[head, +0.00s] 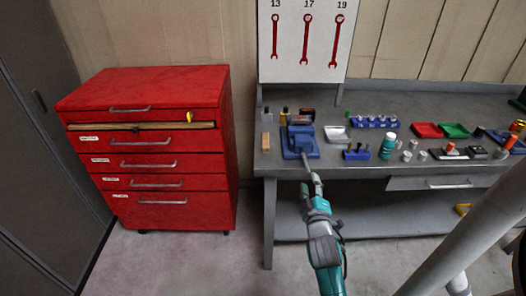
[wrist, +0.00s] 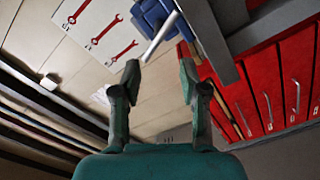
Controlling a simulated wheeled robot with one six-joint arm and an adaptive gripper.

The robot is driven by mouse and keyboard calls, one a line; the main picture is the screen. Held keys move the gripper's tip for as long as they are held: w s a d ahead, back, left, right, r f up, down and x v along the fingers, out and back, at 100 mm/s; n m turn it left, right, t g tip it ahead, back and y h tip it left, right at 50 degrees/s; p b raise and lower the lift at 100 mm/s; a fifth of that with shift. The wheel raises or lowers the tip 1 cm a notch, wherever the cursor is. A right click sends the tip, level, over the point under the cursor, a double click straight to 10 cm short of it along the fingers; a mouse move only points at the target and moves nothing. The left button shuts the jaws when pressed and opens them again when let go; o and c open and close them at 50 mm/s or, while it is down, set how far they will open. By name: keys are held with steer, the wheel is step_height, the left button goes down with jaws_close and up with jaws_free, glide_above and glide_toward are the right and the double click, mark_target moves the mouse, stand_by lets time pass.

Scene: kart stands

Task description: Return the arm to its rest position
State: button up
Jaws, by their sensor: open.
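My gripper (head: 312,184) is in front of the workbench's front edge in the head view, at the end of my teal and grey arm. In the wrist view my gripper (wrist: 160,82) has its two fingers spread apart with nothing between them. A blue vise (head: 300,143) stands on the bench's left part, and its grey handle bar points down toward my fingertips. The vise also shows in the wrist view (wrist: 155,15), beyond the fingers. I cannot tell whether the handle touches a finger.
A grey workbench (head: 375,172) carries small trays, bottles and sockets. A red drawer cabinet (head: 160,165) stands to the left, its top drawer partly open with a yellow item at it. A wrench board (head: 305,40) hangs behind. The floor (head: 190,262) before the cabinet is clear.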

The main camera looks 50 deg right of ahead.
steer(key=s+a+f+t+y, duration=0.1)
steer(key=s+a+f+y, duration=0.1)
steer(key=a, duration=0.6)
steer(key=s+a+f+t+y, duration=0.1)
steer(key=s+a+f+y, duration=0.2)
steer(key=a, duration=0.5)
steer(key=s+a+f+t+y, duration=0.1)
steer(key=s+a+f+y, duration=0.1)
steer(key=a, duration=0.6)
steer(key=s+a+r+m+y, duration=0.1)
steer(key=s+a+r+y, duration=0.2)
steer(key=s+a, duration=0.9)
steer(key=s+y, duration=0.3)
steer(key=s, duration=0.1)
steer(key=shift+s+a+y, duration=0.25)
steer(key=shift+y, duration=0.05)
